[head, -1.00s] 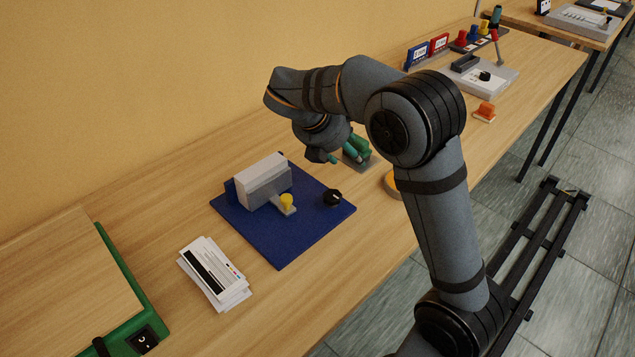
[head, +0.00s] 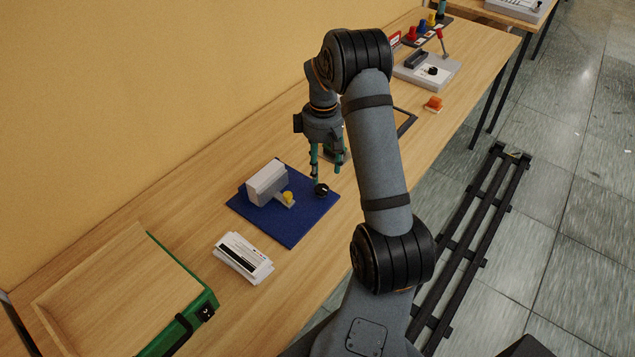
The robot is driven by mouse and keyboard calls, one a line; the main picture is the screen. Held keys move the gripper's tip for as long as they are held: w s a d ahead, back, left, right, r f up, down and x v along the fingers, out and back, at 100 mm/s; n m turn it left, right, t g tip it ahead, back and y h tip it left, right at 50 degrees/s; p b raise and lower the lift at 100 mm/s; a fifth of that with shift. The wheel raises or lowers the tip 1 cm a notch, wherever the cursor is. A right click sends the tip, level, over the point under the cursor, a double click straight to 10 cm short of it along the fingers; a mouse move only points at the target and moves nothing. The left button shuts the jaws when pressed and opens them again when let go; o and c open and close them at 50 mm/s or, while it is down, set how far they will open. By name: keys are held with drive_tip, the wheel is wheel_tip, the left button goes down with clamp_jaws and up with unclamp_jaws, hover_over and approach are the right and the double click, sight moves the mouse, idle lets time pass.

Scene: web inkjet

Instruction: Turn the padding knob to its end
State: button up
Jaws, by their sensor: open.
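A round black knob (head: 321,189) with a light mark on top sits at the right corner of a blue board (head: 288,232). No readable label shows which knob is the padding knob. A grey block (head: 267,183) and a small yellow knob (head: 288,197) are also on the board. My gripper (head: 326,173) points down with its green-tipped fingers apart and empty. It is close above and behind the black knob in the picture; I cannot tell whether a finger touches it.
A stack of printed cards (head: 243,258) lies in front of the board. A green-edged tray (head: 196,304) is at lower left. Further back are an orange item (head: 433,103) and a grey panel (head: 425,73) with a lever and black knob.

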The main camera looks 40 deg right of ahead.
sight(322, 189)
wheel_tip(322, 189, down, 8)
drive_tip(key=shift+r+p, duration=0.1)
drive_tip(key=shift+p, duration=0.7)
drive_tip(key=shift+c, duration=0.6)
drive_tip(key=c, duration=1)
